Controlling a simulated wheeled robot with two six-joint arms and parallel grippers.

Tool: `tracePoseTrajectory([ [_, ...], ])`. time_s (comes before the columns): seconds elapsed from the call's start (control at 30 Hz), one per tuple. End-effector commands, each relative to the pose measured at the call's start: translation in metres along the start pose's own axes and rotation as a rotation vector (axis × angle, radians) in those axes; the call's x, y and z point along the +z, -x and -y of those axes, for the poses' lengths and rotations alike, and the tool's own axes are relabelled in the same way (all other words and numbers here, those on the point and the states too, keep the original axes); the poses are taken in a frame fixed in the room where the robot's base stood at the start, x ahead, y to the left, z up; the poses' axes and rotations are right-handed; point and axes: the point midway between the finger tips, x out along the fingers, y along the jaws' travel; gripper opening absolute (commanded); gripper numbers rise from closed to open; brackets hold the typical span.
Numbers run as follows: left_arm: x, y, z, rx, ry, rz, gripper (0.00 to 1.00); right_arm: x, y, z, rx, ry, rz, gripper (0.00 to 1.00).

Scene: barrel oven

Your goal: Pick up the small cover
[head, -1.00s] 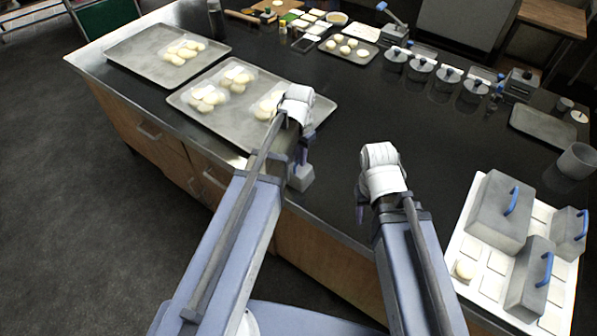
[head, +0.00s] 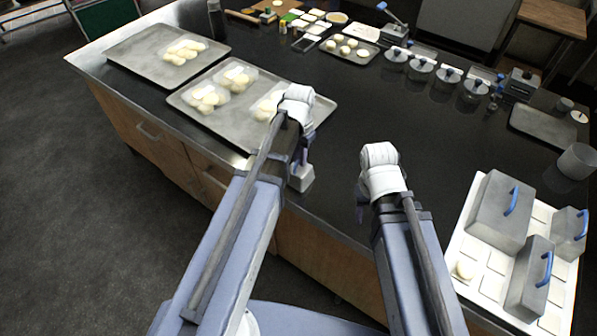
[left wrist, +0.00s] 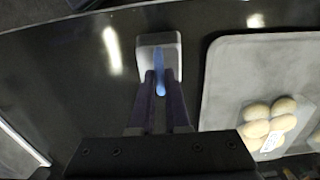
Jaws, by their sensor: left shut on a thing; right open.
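My left gripper (left wrist: 160,82) is shut on the blue handle (left wrist: 159,86) of a small grey cover (left wrist: 158,48) in the left wrist view. In the head view this cover (head: 301,179) hangs below the left gripper (head: 298,158), by the counter's front edge. I cannot tell its exact height above the counter. My right gripper (head: 362,208) is open and empty over the front of the counter, with its fingertips mostly hidden by its wrist.
Baking trays with dough balls (head: 187,98) (head: 122,60) lie at the left. Several lidded jars (head: 421,70) stand at the back. The counter's middle (head: 400,125) is clear.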

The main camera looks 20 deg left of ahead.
Motion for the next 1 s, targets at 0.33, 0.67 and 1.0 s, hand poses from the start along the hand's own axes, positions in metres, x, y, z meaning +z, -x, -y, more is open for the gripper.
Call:
tracePoseTrajectory([
  [0.33, 0.000, 0.001, 0.000, 0.000, 0.000, 0.000, 0.00, 0.000, 0.001, 0.000, 0.000, 0.000, 0.000, 0.49],
  [0.67, 0.000, 0.028, 0.000, 0.000, 0.000, 0.000, 0.00, 0.002, 0.028, -0.003, 0.000, 0.000, 0.000, 0.49],
  [1.0, 0.000, 0.060, 0.000, 0.000, 0.000, 0.000, 0.00, 0.004, 0.060, -0.006, 0.000, 0.001, 0.000, 0.49],
])
